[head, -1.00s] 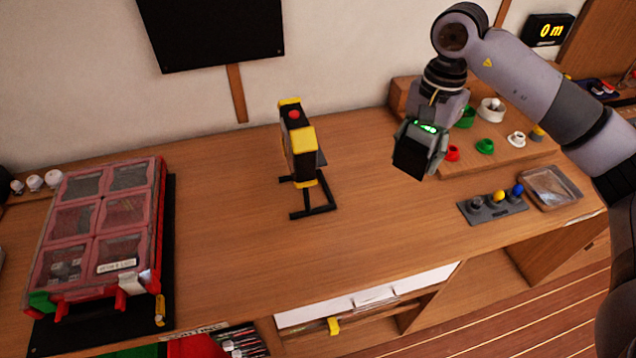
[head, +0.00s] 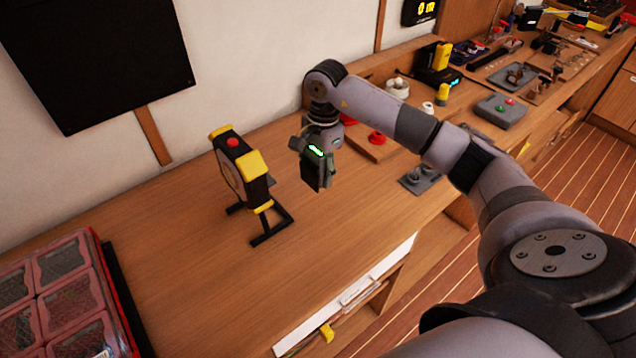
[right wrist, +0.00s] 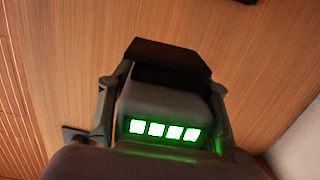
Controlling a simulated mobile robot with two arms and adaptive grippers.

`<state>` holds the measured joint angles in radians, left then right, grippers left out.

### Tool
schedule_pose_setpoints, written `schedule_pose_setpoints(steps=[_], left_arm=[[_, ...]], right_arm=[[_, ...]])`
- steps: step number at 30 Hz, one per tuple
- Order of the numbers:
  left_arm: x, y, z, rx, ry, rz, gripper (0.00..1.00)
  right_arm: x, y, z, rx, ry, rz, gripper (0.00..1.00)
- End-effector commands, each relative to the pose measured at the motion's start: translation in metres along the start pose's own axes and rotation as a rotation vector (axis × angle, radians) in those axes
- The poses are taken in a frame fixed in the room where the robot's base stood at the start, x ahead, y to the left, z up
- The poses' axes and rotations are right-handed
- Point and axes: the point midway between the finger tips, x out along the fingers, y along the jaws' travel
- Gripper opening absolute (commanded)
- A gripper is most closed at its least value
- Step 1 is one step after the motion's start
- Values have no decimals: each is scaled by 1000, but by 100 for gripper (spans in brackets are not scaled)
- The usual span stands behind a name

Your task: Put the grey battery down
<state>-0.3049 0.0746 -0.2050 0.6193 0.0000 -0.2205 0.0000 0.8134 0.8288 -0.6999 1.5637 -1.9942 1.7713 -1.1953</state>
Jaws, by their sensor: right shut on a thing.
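The grey battery (right wrist: 165,103) with a black end and several lit green bars is between the fingers of my right gripper (right wrist: 162,88) in the right wrist view. In the head view, my right gripper (head: 318,178) is shut on it and points down, seemingly above the bench top (head: 190,290). The battery (head: 316,170) shows there mostly as a dark block with green light, partly hidden by the fingers. My left gripper is not in view.
A yellow and black device (head: 240,170) on a black stand (head: 268,225) is left of the gripper. A red compartment case (head: 60,300) lies at lower left. A grey plate (head: 420,180) and a rack with small parts are to the right. Front bench is clear.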

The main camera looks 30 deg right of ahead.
Motion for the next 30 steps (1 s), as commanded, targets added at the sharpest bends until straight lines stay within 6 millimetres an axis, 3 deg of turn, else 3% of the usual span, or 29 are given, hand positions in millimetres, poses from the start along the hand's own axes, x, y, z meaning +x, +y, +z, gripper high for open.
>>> schedule_pose_setpoints(steps=[8, 15, 27, 28, 30], left_arm=[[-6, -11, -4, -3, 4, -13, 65], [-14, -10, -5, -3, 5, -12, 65], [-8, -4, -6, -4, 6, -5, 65], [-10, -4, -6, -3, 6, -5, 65], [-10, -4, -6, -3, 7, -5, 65]], right_arm=[[23, 0, -2, 0, -1, -1, 0], [56, 0, -4, 0, -1, 1, 0], [64, -1, -6, -1, 1, -3, 0], [63, 0, -5, -1, 1, -1, 47], [63, 0, -5, -1, 1, -1, 52]])
